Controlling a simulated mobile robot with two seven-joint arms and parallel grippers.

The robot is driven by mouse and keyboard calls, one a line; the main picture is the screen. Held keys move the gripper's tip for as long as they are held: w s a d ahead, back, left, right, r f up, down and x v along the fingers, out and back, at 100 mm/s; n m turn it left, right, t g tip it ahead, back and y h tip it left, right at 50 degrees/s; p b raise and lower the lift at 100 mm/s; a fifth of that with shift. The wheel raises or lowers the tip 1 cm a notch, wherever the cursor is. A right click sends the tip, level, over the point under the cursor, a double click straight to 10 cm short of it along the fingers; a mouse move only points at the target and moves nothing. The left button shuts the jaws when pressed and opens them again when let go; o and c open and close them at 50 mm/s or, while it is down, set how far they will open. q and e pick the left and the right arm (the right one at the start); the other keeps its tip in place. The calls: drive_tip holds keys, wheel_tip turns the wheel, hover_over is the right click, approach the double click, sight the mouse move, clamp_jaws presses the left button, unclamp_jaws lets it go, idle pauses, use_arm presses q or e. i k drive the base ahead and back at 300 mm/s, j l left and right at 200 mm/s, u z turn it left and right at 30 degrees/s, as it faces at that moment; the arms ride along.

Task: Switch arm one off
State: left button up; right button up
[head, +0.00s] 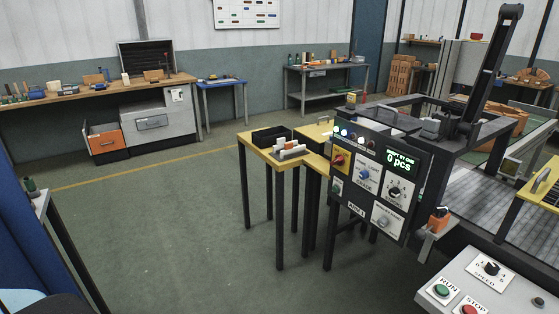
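A dark control box (376,204) marked "ARM 1" stands right of centre, mounted by the machine frame. It carries a red rotary switch on a yellow plate (338,160), a blue-marked knob (364,175), a black knob (396,191) and a grey knob (383,222). A green-lit display (401,161) reads "0 pcs". A row of small lamps (350,135) sits along its upper left edge. The switch's exact position is too small to read. Neither of my grippers is in view.
A yellow-topped table (259,153) with a black tray and small blocks stands left of the box. A panel with RUN and STOP buttons (486,277) is at bottom right. A black machine arm (488,75) rises behind the box. The green floor (180,230) at left is clear.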

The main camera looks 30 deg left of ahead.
sight(340, 160)
drive_tip(key=u, duration=0.5)
drive_tip(key=z, duration=0.3)
drive_tip(key=i+j+z, duration=0.15)
drive_tip(key=j+z, duration=0.2)
drive_tip(key=i+j+z, duration=0.15)
drive_tip(key=j+z, duration=0.4)
drive_tip(key=j, duration=0.3)
drive_tip(key=i+j+z, duration=0.15)
drive_tip(key=j, duration=0.3)
drive_tip(key=i+j+z, duration=0.2)
drive_tip(key=j, duration=3.3)
drive_tip(key=k, duration=0.1)
